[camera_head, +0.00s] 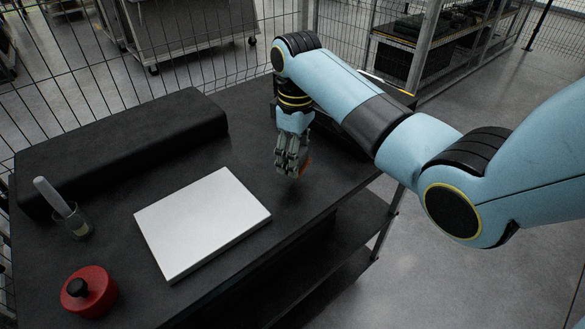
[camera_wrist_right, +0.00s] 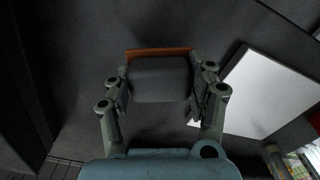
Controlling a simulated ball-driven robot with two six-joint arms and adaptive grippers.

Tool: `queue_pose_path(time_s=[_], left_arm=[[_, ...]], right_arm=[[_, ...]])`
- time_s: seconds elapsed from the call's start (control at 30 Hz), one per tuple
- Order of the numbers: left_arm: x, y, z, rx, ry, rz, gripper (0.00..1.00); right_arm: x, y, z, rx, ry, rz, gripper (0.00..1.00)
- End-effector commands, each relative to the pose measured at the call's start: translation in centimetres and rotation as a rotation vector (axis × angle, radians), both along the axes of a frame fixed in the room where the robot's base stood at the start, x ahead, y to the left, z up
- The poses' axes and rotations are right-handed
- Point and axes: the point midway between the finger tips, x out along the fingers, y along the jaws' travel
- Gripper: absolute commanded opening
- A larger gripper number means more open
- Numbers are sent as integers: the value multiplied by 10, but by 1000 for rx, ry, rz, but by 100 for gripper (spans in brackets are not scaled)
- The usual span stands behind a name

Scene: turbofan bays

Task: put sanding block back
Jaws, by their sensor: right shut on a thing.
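The sanding block (camera_wrist_right: 160,82) shows in the right wrist view as a dark grey block with an orange-brown strip along its far edge. It sits between both fingers of my right gripper (camera_wrist_right: 162,92), which is shut on it. In the head view my right gripper (camera_head: 291,168) points down over the right part of the dark table. Only a small orange bit of the block (camera_head: 307,163) shows beside the fingers there; the rest is hidden. I cannot tell whether the block touches the table. My left gripper is not in view.
A white flat panel (camera_head: 202,222) lies mid-table, left of the gripper. A long black block (camera_head: 120,145) lies along the back. A glass holding a pale-handled tool (camera_head: 78,224) and a red round container (camera_head: 88,291) stand at left. Wire fencing stands behind the table.

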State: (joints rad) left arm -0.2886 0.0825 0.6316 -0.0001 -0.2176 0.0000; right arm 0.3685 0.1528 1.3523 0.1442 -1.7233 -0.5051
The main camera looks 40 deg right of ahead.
Motion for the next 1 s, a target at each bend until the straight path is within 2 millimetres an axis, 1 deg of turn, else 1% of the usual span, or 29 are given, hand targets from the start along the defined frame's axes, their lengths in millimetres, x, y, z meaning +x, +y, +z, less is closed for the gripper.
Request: queue_pose_path(time_s=[0.03, 0.13, 0.3, 0.4, 0.57, 0.77, 0.8, 0.93, 0.97, 1.0], left_arm=[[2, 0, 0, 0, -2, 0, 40], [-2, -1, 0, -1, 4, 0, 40], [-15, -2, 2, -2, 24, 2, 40], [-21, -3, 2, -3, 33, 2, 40], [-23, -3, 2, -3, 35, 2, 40], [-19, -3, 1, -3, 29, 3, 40], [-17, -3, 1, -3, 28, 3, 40], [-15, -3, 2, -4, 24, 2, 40], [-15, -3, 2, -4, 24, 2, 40], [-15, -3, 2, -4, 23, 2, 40]], right_arm=[[4, 3, -2, 1, 0, 1, 26], [7, 5, -8, 0, 1, 1, 26], [6, 4, -34, 0, 3, 0, 26], [6, 4, -43, 0, 1, 0, 26], [7, 4, -45, 0, -1, 0, 26], [6, 4, -48, -1, 0, 0, 26], [6, 4, -48, -1, 0, 0, 60], [6, 4, -47, 0, 0, 0, 77], [6, 4, -47, 0, 0, 0, 80], [6, 4, -47, 0, 0, 0, 80]])
